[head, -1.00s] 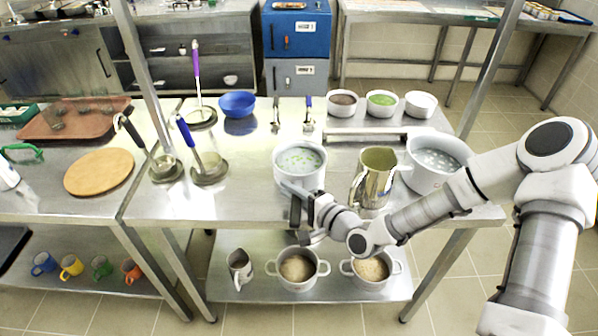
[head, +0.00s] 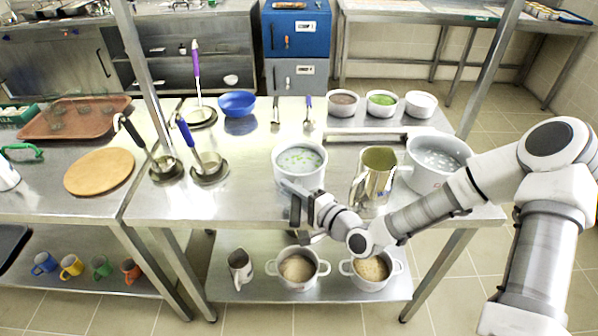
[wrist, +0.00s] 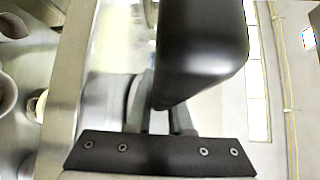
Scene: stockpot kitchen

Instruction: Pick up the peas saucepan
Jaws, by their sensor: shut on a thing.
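The peas saucepan (head: 300,166) is a pale, round pan with green peas in cloudy liquid. It is upright at the middle of the steel table in the head view. My gripper (head: 296,196) is at its near side, shut on its handle. In the wrist view the thick black handle (wrist: 203,45) fills the upper middle, and my gripper (wrist: 161,115) has a finger on each side of it. The arm hides part of the handle in the head view. I cannot tell whether the pan's base touches the table.
A steel jug (head: 373,178) and a large white pot (head: 437,165) stand close on the right. Ladles in round holders (head: 209,170) and a blue bowl (head: 238,104) are left. Three small bowls (head: 382,103) line the back. Two pots (head: 297,270) sit on the lower shelf.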

